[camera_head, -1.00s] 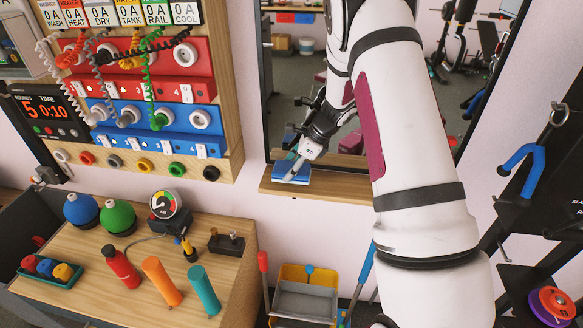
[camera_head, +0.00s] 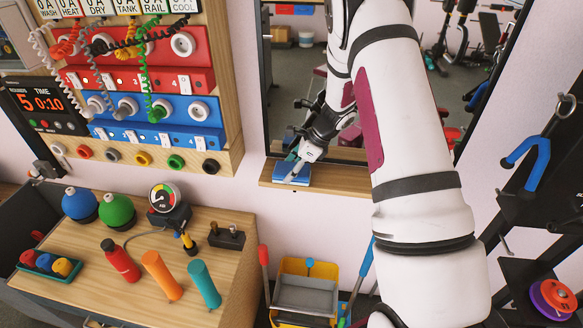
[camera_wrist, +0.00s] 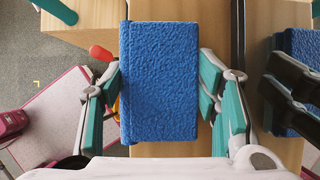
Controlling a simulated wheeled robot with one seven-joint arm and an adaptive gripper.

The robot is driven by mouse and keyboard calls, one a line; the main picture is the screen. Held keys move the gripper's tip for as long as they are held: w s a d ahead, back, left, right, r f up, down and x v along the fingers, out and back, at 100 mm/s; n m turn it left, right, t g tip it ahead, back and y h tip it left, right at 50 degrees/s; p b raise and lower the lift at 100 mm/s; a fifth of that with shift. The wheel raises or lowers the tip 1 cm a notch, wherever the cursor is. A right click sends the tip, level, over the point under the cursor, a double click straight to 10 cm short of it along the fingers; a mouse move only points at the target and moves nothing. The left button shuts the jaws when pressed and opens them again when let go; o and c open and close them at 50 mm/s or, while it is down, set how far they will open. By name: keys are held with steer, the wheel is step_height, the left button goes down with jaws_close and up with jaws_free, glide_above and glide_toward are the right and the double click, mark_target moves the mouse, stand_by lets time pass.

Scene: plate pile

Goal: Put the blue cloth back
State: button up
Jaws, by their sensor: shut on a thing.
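The blue cloth (camera_wrist: 160,82) looks like a thick, folded, rough-textured block. In the head view the blue cloth (camera_head: 291,173) is at the wooden ledge (camera_head: 345,182) below the mirror. My gripper (camera_head: 299,163) is over it from above. In the wrist view my gripper (camera_wrist: 158,88) has teal-padded fingers on the cloth's left and right sides and is shut on it. The wooden ledge (camera_wrist: 190,150) shows behind the cloth. I cannot tell whether the cloth touches the ledge.
The mirror (camera_head: 290,100) stands just behind the ledge and reflects the room and my arm. A wooden panel (camera_head: 225,150) with hoses and knobs is to the left. Below are a table (camera_head: 130,260) with bottles and a yellow bucket (camera_head: 290,268) with tools.

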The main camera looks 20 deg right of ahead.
steer(key=o, duration=1.1)
steer(key=v, duration=1.2)
steer(key=s+a+r+n, duration=0.5)
steer(key=a+r+n, duration=0.1)
steer(key=r, duration=0.4)
steer(key=s+a+r+n+h, duration=0.1)
steer(key=s+a+r+n, duration=0.2)
steer(key=s+n, duration=0.3)
steer(key=s+a+r+n+t+h, duration=0.1)
steer(key=s+a+r+n+h, duration=0.1)
steer(key=s+n, duration=0.4)
steer(key=s+a+r+n+t+h, duration=0.1)
steer(key=s+r+n, duration=0.5)
steer(key=s, duration=0.6)
steer(key=shift+s+a+r+n+h, duration=0.15)
steer(key=shift+a+n+h, duration=0.1)
steer(key=shift+a, duration=0.45)
steer(key=shift+s+a+r+n+h, duration=0.15)
steer(key=shift+a+h, duration=0.1)
steer(key=shift+a, duration=0.45)
